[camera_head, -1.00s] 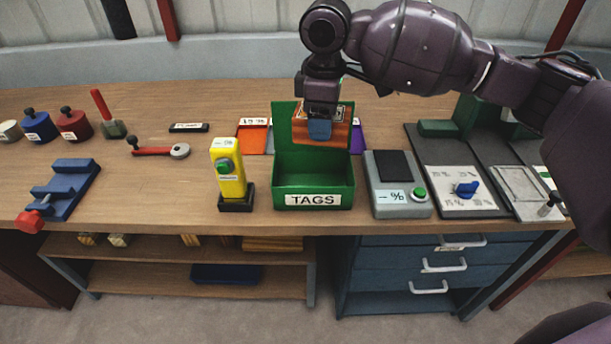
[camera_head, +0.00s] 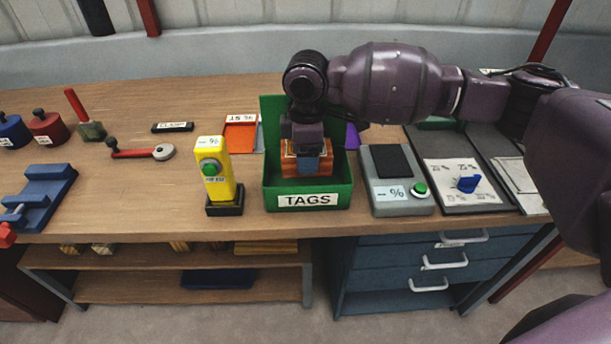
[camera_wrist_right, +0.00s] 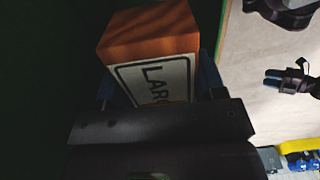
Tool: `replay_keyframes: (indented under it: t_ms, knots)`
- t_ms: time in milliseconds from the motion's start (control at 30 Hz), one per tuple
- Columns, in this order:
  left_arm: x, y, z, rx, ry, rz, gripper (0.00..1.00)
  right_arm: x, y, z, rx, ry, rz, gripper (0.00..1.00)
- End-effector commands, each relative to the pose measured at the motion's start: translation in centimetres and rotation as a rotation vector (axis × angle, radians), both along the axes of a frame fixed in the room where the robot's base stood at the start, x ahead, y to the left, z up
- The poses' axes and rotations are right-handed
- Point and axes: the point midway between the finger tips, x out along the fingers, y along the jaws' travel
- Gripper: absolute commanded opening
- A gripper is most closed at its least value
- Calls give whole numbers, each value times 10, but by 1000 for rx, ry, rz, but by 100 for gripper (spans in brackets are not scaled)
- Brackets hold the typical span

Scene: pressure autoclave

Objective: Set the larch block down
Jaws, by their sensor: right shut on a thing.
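The larch block (camera_head: 291,163) is orange-brown wood with a pale label. In the right wrist view the block (camera_wrist_right: 150,40) shows its label, which reads "LAR" before my gripper covers the rest. My right gripper (camera_head: 308,162) is shut on the block, pointing down, with blue fingertips on its sides. The block is over or inside the green TAGS box (camera_head: 307,201), near its back wall. I cannot tell whether the block touches the box floor.
A yellow post with a green button (camera_head: 213,170) stands left of the box. A grey meter with a black pad (camera_head: 395,180) stands to its right. Behind the box are an orange tray (camera_head: 240,137) and a purple one (camera_head: 352,137). Open bench lies at the left middle.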

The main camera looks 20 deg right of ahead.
Motion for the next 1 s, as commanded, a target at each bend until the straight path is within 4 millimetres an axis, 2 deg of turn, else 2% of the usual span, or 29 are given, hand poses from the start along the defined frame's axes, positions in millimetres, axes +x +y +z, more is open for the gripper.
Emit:
replay_keyframes:
  t_ms: [267, 500, 600, 1000]
  knots:
    - [3, -1, 1, -1, -5, -3, 43, 0, 0, -17, 1, 1, 0, 35]
    - [4, -2, -8, 0, 4, -5, 43, -1, 0, -56, 0, 4, 0, 35]
    - [5, -2, -9, -1, 6, -6, 43, 0, 0, -65, 1, 1, 0, 35]
    - [5, -2, -6, 0, 1, -7, 43, 0, 0, -67, 1, -1, 0, 35]
